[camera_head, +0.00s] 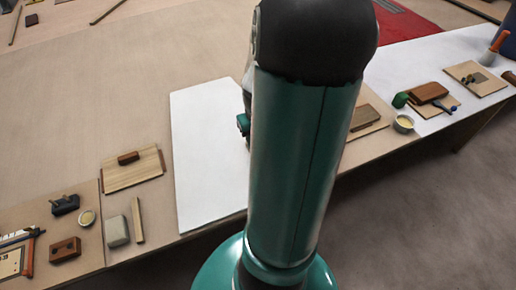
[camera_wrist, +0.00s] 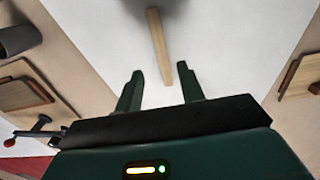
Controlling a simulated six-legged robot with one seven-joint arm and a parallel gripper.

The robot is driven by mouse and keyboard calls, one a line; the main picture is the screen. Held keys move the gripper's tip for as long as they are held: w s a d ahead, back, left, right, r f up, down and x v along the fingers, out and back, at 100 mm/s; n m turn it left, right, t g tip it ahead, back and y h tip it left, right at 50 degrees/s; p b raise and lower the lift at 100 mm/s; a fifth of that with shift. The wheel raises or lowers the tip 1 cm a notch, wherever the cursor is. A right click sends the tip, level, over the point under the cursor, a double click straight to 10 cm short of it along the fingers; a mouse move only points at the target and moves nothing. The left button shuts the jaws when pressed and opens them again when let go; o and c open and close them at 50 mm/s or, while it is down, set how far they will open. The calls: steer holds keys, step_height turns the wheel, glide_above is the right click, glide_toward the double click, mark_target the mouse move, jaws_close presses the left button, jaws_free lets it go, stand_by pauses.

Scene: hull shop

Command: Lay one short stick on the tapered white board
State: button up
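The tapered white board (camera_head: 205,150) lies on the bench left of my arm in the head view, which hides its right part. In the wrist view the white board (camera_wrist: 235,45) fills the middle. One short pale wooden stick (camera_wrist: 158,45) lies on it, its near end between my fingertips. My gripper (camera_wrist: 159,72) is open, with a clear gap on each side of the stick. In the head view my gripper is hidden behind my arm. Another short stick (camera_head: 138,220) lies on the bench left of the board, beside a pale block (camera_head: 117,231).
A plywood panel (camera_head: 145,178) with a small brown block (camera_head: 128,158) lies left of the white board. A dark tool (camera_head: 65,204), a round tin (camera_head: 87,217) and a brown block (camera_head: 65,250) stand farther left. Right of my arm are a tin (camera_head: 403,123) and more panels.

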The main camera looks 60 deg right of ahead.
steer(key=w+a+r+n+t+h, duration=0.1)
steer(key=w+a+r, duration=0.2)
steer(key=a+r, duration=0.35)
steer(key=w+a+r+n+t+h, duration=0.1)
steer(key=w+a+r+n, duration=0.15)
steer(key=a+r, duration=0.4)
steer(key=s+a+r+n+t+y, duration=0.1)
steer(key=a+r, duration=0.3)
steer(key=a, duration=0.4)
steer(key=s+a+r+n+t+y, duration=0.1)
steer(key=a+r, duration=0.3)
steer(key=a, duration=0.5)
steer(key=shift+s+a+n+t, duration=0.2)
steer(key=shift+s+n+t, duration=0.15)
steer(key=shift+s+t, duration=0.4)
